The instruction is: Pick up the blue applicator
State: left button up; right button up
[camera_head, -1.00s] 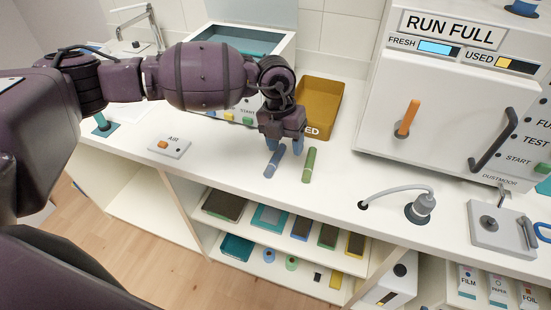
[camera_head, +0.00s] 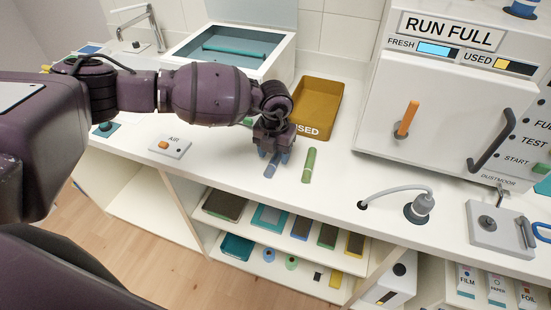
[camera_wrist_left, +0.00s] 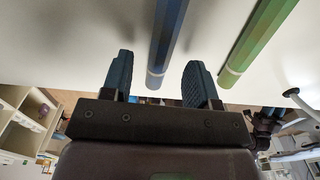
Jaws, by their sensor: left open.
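The blue applicator (camera_head: 271,166) lies on the white counter. My left gripper (camera_head: 273,154) is over its far part and hides that end. In the left wrist view my open left gripper (camera_wrist_left: 160,82) has one finger on each side of the blue applicator (camera_wrist_left: 166,40). The applicator runs between the fingertips, and I cannot tell whether either finger touches it. A green applicator (camera_head: 309,165) lies to its right, apart from it; it also shows in the left wrist view (camera_wrist_left: 258,38), outside the fingers.
A mustard-yellow bin (camera_head: 325,92) marked USED stands just behind the gripper. A small AIR switch plate (camera_head: 171,146) is to the left. A hose fitting (camera_head: 421,206) and the large white machine (camera_head: 440,140) are to the right. The counter's front edge is close.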

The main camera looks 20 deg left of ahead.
pick_arm(q)
jog(key=shift+f, duration=1.15)
jog(key=shift+r, duration=0.15)
grip_shut()
